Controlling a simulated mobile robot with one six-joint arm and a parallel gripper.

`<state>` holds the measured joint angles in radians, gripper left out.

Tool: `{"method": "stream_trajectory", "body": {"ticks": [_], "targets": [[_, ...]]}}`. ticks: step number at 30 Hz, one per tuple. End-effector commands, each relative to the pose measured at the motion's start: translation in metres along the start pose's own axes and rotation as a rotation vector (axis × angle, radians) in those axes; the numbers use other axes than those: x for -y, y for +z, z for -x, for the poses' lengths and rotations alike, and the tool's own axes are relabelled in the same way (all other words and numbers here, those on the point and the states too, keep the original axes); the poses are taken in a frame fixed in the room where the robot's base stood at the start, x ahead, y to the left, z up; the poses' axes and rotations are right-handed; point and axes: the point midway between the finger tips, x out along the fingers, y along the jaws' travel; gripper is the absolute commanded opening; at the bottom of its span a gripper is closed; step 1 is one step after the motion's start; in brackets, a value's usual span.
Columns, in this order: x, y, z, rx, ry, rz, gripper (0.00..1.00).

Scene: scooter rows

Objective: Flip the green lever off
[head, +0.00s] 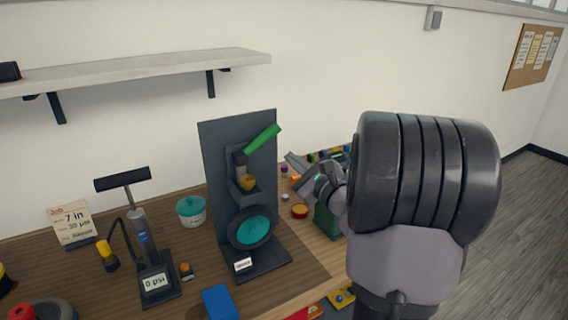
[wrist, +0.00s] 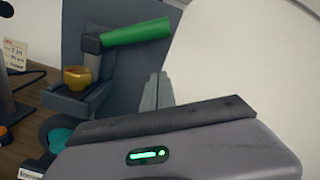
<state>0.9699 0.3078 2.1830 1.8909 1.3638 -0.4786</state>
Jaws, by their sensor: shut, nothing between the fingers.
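The green lever (head: 263,138) sits on a dark grey upright stand (head: 212,140). It slants up to the right from a grey pivot post. In the wrist view the green lever (wrist: 138,32) points right and slightly up from the post. My gripper (head: 290,160) is just right of the stand, a little below the lever's free end and apart from it in the picture. In the wrist view my gripper's fingers (wrist: 157,90) are together with nothing between them, below and right of the lever. Below the post, a yellow-orange cup (wrist: 77,77) sits on a bracket.
A teal disc (head: 254,230) is low on the stand. Left are a teal jar (head: 191,211), a pump with a gauge (head: 155,280) and a job card (head: 72,222). A blue block (head: 220,302) lies in front. A shelf (head: 140,68) hangs above left.

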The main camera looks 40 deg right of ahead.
Motion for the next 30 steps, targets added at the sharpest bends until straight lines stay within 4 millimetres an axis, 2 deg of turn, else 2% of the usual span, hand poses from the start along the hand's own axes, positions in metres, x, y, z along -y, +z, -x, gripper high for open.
{"method": "stream_trajectory", "body": {"ticks": [1,6,12,28,30], "targets": [[0.005,0.005,0.012,-0.001,-0.004,0.001,0.0],[0.004,0.005,0.051,-0.002,-0.004,0.001,0.0],[0.003,0.004,0.076,-0.001,-0.001,0.002,0.0],[0.001,0.005,0.08,0.001,0.002,0.002,0.0],[-0.01,0.014,0.077,0.014,0.041,0.015,0.0]]}}
